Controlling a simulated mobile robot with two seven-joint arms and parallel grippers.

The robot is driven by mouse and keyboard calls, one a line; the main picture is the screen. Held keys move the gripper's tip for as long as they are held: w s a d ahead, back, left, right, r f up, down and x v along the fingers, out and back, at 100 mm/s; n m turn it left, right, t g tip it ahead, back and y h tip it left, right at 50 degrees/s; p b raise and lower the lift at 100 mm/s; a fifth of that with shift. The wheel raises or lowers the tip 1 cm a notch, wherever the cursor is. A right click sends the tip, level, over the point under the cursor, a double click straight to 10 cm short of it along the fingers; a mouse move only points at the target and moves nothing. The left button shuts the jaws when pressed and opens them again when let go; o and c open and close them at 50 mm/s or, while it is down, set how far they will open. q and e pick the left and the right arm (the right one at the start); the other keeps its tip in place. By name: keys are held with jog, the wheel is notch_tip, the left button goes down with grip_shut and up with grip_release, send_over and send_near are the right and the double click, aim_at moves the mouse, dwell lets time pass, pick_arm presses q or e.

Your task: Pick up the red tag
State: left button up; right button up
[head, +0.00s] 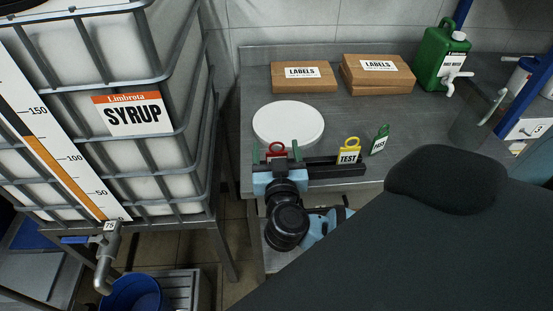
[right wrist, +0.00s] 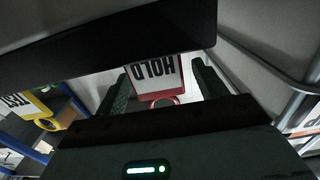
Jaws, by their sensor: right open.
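The red tag (head: 275,147) hangs at the left end of a dark rack (head: 335,169) on the front edge of the grey counter. In the right wrist view the red tag (right wrist: 154,78) reads HOLD upside down, with its red ring toward me. My right gripper (head: 277,153) is open, with one green finger on each side of the tag. Both fingers also show in the right wrist view (right wrist: 163,84), with visible gaps beside the tag. In the head view the gripper partly hides the tag's lower part. My left gripper is not in view.
A yellow TEST tag (head: 347,153) and a green tag (head: 380,139) are to the right on the rack. Behind are a white round disc (head: 288,122), LABELS boxes (head: 303,87) and a green canister (head: 442,60). A caged SYRUP tank (head: 180,150) stands left.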

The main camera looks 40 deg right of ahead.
jog(key=shift+w+d, duration=0.2)
jog(key=shift+w, duration=0.1)
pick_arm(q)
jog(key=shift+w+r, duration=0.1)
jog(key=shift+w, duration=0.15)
pick_arm(e)
jog(key=c, duration=1)
jog(key=shift+c, duration=0.3)
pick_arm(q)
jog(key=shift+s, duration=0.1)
pick_arm(e)
jog(key=shift+r, duration=0.1)
